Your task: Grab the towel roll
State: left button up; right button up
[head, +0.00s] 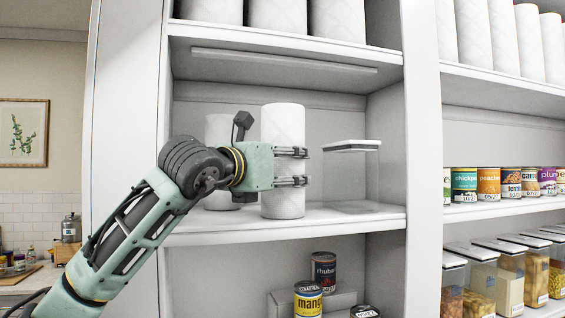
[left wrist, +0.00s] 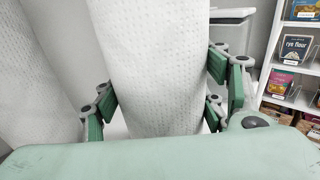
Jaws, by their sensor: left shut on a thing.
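A white towel roll (head: 283,125) stands upright on the middle shelf of the white cabinet. My left gripper (head: 293,167) is shut on this roll, with its fingers around the roll's middle. In the left wrist view the textured towel roll (left wrist: 157,65) fills the space between the green-padded fingers of the left gripper (left wrist: 163,108). A second white roll (head: 218,135) stands behind and to the left, partly hidden by my gripper and arm. It also shows at the left of the left wrist view (left wrist: 35,75). My right gripper is not in view.
The middle shelf (head: 340,220) has free room right of the roll. More rolls (head: 338,18) stand on the shelf above. Cans (head: 308,299) stand below. Cans and clear containers (head: 510,285) fill the right-hand shelves.

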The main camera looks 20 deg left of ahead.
pick_arm(q)
jog(key=c, duration=0.4)
jog(key=shift+c, duration=0.2)
